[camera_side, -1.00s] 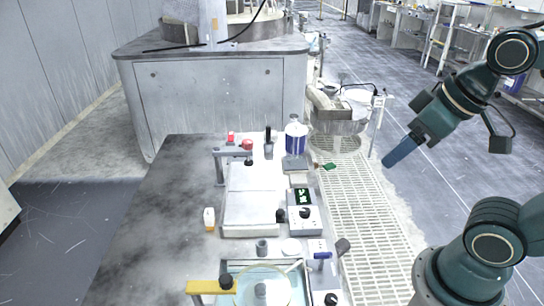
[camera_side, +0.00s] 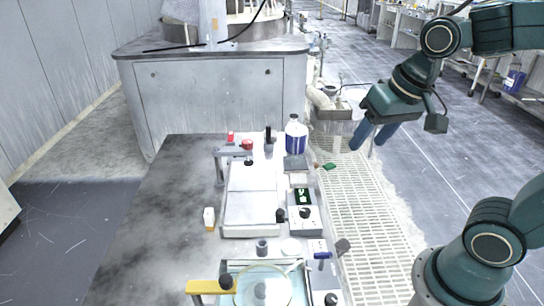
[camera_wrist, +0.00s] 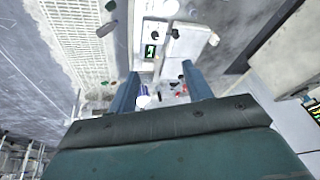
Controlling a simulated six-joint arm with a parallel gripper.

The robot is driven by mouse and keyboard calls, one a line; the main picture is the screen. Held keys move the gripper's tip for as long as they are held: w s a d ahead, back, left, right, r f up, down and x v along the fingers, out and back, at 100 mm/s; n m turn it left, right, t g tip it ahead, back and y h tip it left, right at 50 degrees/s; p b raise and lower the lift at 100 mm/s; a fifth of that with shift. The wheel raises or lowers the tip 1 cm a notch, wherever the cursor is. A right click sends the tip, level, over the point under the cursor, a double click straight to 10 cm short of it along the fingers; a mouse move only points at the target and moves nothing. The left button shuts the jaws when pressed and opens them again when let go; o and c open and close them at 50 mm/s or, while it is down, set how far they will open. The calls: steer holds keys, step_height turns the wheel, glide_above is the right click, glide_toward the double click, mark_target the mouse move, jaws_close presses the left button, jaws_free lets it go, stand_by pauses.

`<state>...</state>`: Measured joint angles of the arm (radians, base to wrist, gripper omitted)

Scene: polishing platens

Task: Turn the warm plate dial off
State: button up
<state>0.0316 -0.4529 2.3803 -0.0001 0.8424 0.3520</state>
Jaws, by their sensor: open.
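The warm plate (camera_side: 252,200) is a long white slab on the bench. Its control box (camera_side: 305,218) is at its right side, with a lit green display (camera_side: 303,196) and a dark dial (camera_side: 305,214) below the display. The dial's pointer setting is too small to read. My gripper (camera_side: 370,140) is open and empty, in the air to the right of the bench and well away from the dial. In the wrist view my gripper's two blue fingers (camera_wrist: 160,90) are spread apart, and the display (camera_wrist: 150,51) shows above them.
A purple-labelled bottle (camera_side: 296,136) stands at the bench's back right. A metal post with an arm (camera_side: 220,167) stands at the plate's back left. A round glass dish (camera_side: 263,288) is at the front. Open air lies between my gripper and the bench.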

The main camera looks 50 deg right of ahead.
steer(key=w+d+f+m+g, duration=0.2)
steer(key=w+f+m, duration=0.5)
steer(key=w, duration=0.2)
steer(key=m+g, duration=0.2)
steer(key=m, duration=0.5)
glide_above(305, 210)
step_height(305, 210, down, 12)
steer(key=shift+s+r, duration=0.1)
steer(key=shift+f, duration=6.9)
steer(key=c, duration=1)
